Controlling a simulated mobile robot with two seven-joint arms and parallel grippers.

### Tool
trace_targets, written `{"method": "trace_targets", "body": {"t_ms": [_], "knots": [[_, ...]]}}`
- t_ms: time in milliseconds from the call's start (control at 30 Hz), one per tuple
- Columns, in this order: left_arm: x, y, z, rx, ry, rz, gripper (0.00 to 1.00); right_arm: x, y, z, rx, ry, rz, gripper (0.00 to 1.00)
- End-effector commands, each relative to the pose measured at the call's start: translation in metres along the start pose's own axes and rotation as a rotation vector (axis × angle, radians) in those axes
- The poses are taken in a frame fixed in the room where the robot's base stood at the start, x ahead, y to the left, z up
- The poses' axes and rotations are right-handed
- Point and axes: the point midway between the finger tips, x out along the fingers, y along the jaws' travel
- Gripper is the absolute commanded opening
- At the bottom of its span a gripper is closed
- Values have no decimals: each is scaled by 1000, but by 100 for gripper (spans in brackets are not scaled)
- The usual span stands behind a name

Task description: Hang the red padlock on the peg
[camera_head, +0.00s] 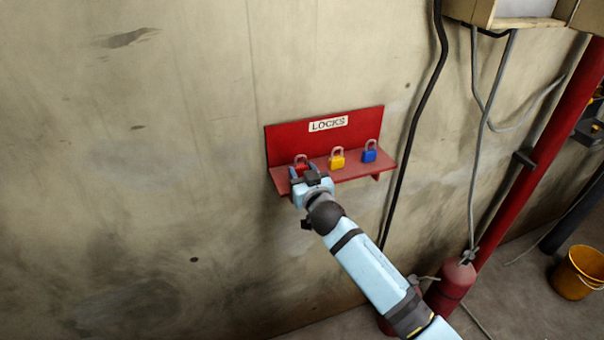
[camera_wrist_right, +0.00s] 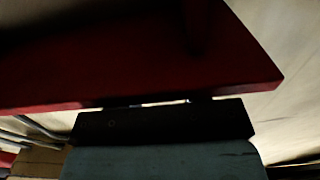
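The red padlock (camera_head: 301,161) stands at the left end of the red shelf marked LOCKS (camera_head: 345,173), in the head view. My right gripper (camera_head: 304,173) is right at it, coming from the front, with its fingers about the padlock's sides. Its body hides the padlock's lower part, and I cannot tell whether the fingers press on it. The right wrist view is dark: it shows the shelf's red board (camera_wrist_right: 130,60) over my dark gripper body, with the fingertips hidden. My left gripper is not in view. I see no peg.
A yellow padlock (camera_head: 337,161) and a blue padlock (camera_head: 370,154) stand to the right on the same shelf. A black cable (camera_head: 411,130) runs down the wall right of the shelf. A red pipe (camera_head: 535,160) and an orange bucket (camera_head: 577,274) are farther right. The wall at left is bare.

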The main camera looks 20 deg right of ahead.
Motion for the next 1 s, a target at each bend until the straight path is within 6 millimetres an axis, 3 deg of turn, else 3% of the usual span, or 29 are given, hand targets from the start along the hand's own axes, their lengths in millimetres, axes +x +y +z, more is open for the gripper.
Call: {"method": "trace_targets", "body": {"t_ms": [567,1000], "knots": [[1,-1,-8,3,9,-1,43,-2,0,-13,0,0,0,23],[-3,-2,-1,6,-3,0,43,-44,0,-13,1,0,0,23]]}}
